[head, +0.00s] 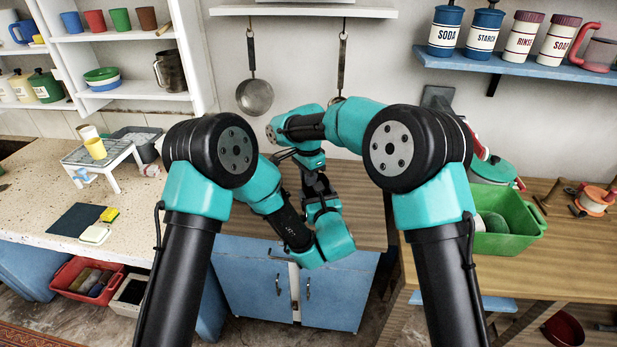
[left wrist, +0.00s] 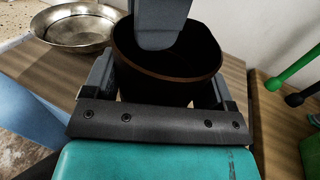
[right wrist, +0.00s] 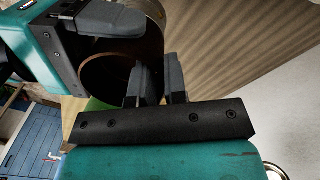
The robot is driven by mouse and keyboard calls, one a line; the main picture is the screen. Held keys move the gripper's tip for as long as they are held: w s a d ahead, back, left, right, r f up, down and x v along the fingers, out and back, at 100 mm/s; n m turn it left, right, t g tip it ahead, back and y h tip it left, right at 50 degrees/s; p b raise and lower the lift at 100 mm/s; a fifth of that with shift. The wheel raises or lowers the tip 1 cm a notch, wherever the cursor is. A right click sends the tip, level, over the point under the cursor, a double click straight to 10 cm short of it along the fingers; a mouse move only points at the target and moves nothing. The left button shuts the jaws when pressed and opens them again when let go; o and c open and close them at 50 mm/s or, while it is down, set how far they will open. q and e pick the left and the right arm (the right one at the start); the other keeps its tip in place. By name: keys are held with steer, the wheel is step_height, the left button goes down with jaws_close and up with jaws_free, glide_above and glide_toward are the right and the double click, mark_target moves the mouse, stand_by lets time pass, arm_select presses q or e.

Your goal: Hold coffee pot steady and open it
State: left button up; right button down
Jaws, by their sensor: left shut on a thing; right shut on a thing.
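A dark brown coffee pot (left wrist: 165,92) stands between the fingers of my left gripper (left wrist: 160,80), which is shut around its body. Its top is open and I see its dark inside; no lid shows on it. In the right wrist view the pot (right wrist: 150,32) appears sideways. My right gripper (right wrist: 158,85) is shut at its rim, with one finger over the opening and the other outside, apparently pinching the wall. That finger (left wrist: 160,28) also shows in the left wrist view. In the head view my right gripper (head: 313,182) hides most of the pot.
A metal strainer or bowl (left wrist: 70,30) lies beside the pot in the left wrist view. A green basket (head: 512,235) stands on the right table. Wooden worktop (head: 360,205) is clear right of the grippers. A pan (head: 255,96) hangs on the wall behind.

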steer(key=shift+s+a+f, duration=0.1)
steer(key=shift+s+a, duration=0.1)
steer(key=shift+s, duration=0.1)
steer(key=c, duration=1.5)
jaws_free()
steer(key=o, duration=0.3)
steer(key=shift+w+d, duration=0.15)
steer(key=shift+w, duration=0.05)
steer(key=shift+o, duration=0.2)
step_height(320, 180, up, 5)
steer(key=shift+f, duration=0.2)
steer(key=shift+r, duration=0.1)
step_height(320, 180, up, 8)
steer(key=d+m, duration=0.1)
steer(key=m, duration=0.3)
steer(key=shift+w+f, duration=0.25)
steer(key=shift+w, duration=0.15)
